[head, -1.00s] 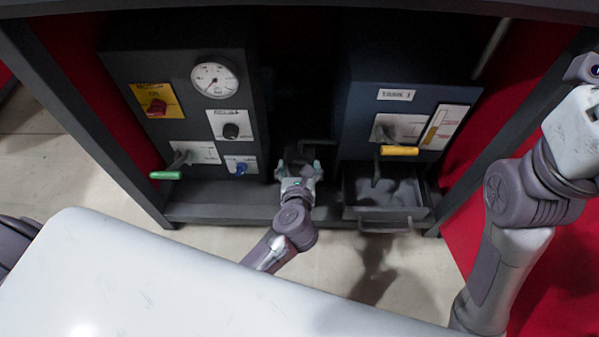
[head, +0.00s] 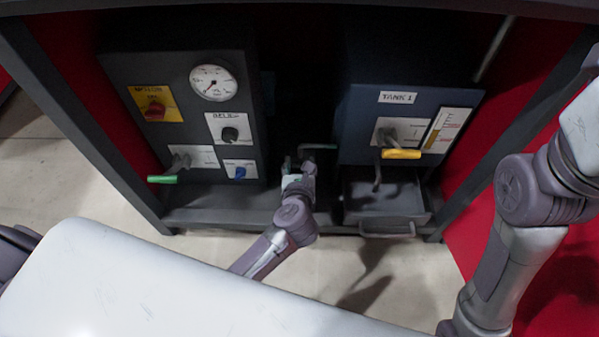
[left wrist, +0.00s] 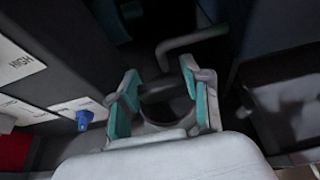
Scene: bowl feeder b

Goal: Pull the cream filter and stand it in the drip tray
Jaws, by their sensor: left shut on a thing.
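My left gripper (head: 302,165) reaches into the dark gap between the two cabinets. Its teal-padded fingers in the left wrist view (left wrist: 163,88) are shut on a dark, rounded part (left wrist: 158,90) with a ring-like lower edge. I see no cream-coloured filter; whether this dark part belongs to it I cannot tell. A bent grey bar (left wrist: 190,42) lies just beyond the fingers and also shows in the head view (head: 318,147). The drip tray (head: 385,220) is an open, dark drawer-like box below the blue tank cabinet, right of my gripper. My right gripper is out of view.
The blue TANK 1 cabinet (head: 370,130) has a yellow-handled lever (head: 401,154) and a spout above the tray. The left cabinet (head: 190,95) has a gauge (head: 213,83), knobs and a green-handled lever (head: 162,179). A dark base ledge (head: 240,218) runs along the front.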

